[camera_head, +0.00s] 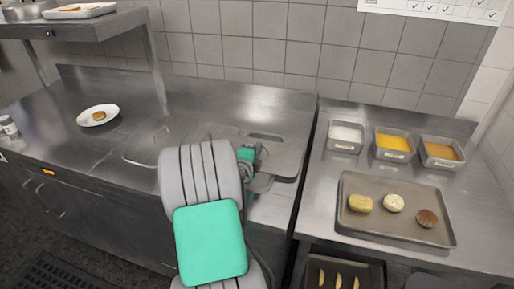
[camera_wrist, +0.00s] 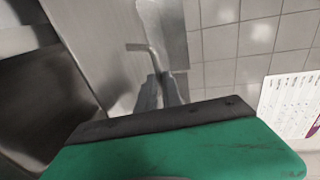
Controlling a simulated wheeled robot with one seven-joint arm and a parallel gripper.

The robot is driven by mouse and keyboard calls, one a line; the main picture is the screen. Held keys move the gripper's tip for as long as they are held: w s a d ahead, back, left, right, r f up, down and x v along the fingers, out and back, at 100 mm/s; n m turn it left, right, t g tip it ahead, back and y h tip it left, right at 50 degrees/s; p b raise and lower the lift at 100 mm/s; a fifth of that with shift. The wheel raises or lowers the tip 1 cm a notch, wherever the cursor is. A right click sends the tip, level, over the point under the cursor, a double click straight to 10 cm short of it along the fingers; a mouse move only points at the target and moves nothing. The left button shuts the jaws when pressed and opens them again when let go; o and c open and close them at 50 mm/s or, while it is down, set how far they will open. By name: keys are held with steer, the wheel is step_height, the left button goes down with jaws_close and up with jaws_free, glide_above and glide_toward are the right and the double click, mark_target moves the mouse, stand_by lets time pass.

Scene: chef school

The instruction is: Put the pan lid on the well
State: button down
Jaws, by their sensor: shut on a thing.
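My gripper (camera_head: 255,158) is shut on the pan lid (camera_head: 285,152), a flat grey metal piece with rounded corners, over the right part of the left steel counter. My arm hides part of the lid. In the wrist view my gripper's fingers (camera_wrist: 160,92) are close together at a thin metal handle, with the shiny lid (camera_wrist: 172,30) behind them. A rounded outline (camera_head: 135,157) in the counter left of my arm may be the well's edge; my arm covers much of that area. I cannot tell whether the lid touches the counter.
A white plate (camera_head: 84,119) with a patty stands at the counter's left. A post and shelf (camera_head: 110,25) rise behind. On the right counter are several metal containers (camera_head: 344,149) and a tray (camera_head: 385,235) with food pieces. A tiled wall (camera_head: 290,50) closes the back.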

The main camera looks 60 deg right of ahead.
stand_by(0.3)
steer(key=c, duration=1.4)
jaws_free()
steer(key=shift+c, duration=0.2)
steer(key=shift+a+f, duration=0.1)
steer(key=shift+a, duration=0.05)
